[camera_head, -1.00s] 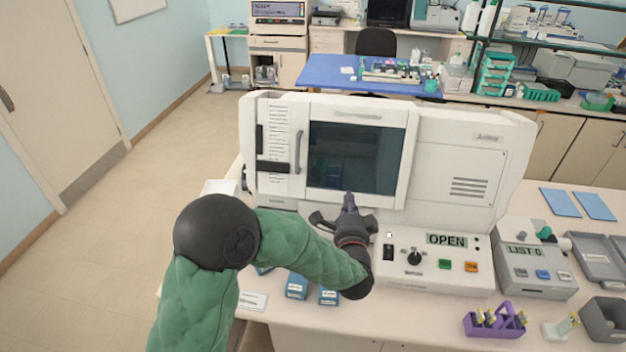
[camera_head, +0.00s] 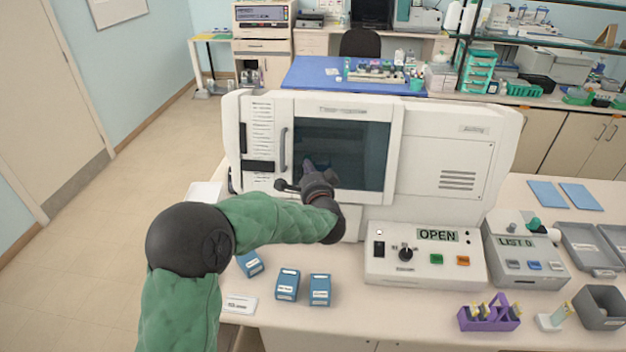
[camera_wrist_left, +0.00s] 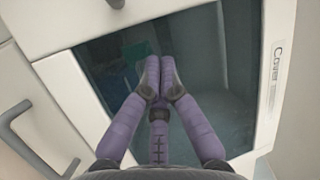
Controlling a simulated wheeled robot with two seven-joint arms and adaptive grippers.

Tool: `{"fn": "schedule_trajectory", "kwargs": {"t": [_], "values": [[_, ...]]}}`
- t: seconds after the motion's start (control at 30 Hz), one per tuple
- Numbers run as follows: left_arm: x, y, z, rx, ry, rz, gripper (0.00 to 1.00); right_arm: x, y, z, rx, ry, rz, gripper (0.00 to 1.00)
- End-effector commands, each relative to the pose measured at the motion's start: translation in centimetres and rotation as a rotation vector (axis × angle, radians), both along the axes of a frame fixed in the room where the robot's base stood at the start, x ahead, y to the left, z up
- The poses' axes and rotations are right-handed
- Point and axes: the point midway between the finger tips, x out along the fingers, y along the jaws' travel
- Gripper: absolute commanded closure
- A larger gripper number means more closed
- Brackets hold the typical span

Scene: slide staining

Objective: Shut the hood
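The hood (camera_head: 410,120) is a white machine with a dark glass window (camera_head: 360,155) in its front cover; a grey handle (camera_head: 284,150) stands left of the glass. The display (camera_head: 437,235) on the control box (camera_head: 380,268) in front reads OPEN. My left gripper (camera_head: 308,166) is in front of the lower left of the glass. In the left wrist view its purple fingers (camera_wrist_left: 157,78) are together at the tips and empty, over the dark glass (camera_wrist_left: 220,60); I cannot tell whether they touch it. The handle also shows there at the left (camera_wrist_left: 30,135). My right gripper is not in view.
Several small blue boxes (camera_head: 287,285) stand on the bench below my left arm. A purple rack (camera_head: 490,317), a second control box (camera_head: 525,262) and grey trays (camera_head: 590,245) are to the right. A blue-topped table (camera_head: 320,75) stands behind the hood.

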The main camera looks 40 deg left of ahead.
Motion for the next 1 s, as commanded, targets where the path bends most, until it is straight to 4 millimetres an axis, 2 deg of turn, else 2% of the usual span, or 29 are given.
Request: {"fn": "schedule_trajectory", "kwargs": {"t": [0.03,0.1,0.27,0.77,1.0], "values": [[-0.9,0.8,-0.3,-0.002,0.002,0.008,1.0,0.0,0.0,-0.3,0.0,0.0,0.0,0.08],[-1.5,1.4,-0.5,0.0,0.002,0.007,1.0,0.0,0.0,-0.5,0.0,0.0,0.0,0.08],[-2.3,2.3,-0.7,-0.001,0.001,0.005,1.0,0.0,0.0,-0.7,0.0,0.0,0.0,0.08],[-2.7,2.9,-0.7,-0.001,0.001,0.004,1.0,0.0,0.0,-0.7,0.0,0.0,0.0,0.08],[-5.1,6.1,-0.6,0.001,0.0,0.009,1.0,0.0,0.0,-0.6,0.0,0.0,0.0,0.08]]}}
